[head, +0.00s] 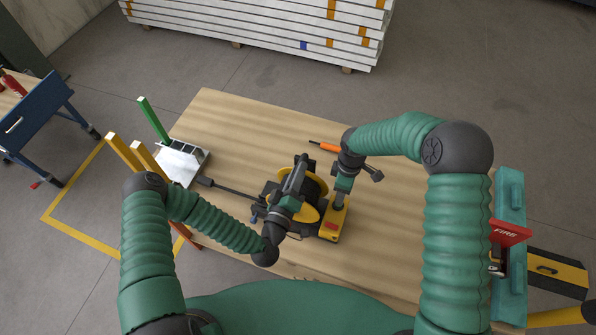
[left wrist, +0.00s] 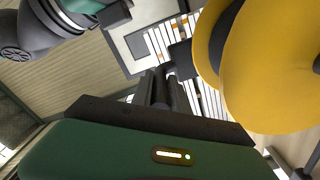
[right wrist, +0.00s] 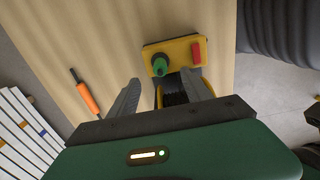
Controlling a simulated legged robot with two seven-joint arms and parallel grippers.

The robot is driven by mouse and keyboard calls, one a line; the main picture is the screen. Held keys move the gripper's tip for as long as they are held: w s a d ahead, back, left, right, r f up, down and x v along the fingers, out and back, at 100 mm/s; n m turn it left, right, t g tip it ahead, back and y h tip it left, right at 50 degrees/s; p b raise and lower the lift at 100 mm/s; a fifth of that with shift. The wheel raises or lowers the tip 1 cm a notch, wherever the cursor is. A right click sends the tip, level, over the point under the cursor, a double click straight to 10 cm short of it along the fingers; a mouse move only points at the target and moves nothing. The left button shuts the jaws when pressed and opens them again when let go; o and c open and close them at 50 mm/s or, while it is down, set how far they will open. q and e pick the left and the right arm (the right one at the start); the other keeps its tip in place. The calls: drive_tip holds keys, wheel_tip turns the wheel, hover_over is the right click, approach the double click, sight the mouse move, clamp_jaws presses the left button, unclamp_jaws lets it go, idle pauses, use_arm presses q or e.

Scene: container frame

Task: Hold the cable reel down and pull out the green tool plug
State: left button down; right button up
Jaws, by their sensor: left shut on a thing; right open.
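The cable reel (head: 307,213), with yellow discs and a dark frame, stands on the wooden table. Its yellow disc fills the right of the left wrist view (left wrist: 275,80). My left gripper (head: 302,162) is over the reel, shut on what looks like its dark top bar; the contact is partly hidden. The green tool plug (right wrist: 160,65) stands in the yellow socket box (right wrist: 175,50), beside a red switch. My right gripper (right wrist: 163,88) is open, its fingers pointing towards the box, with the plug ahead between them and apart from both. In the head view that arm hides the plug.
An orange-handled tool (head: 329,147) lies behind the reel. White stacked boards (head: 260,30) stand behind. The table's back left is clear.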

drive_tip(key=shift+f, duration=0.1)
drive_tip(key=shift+f, duration=4.5)
clamp_jaws()
drive_tip(key=shift+r, duration=0.1)
drive_tip(key=shift+r, duration=2.95)
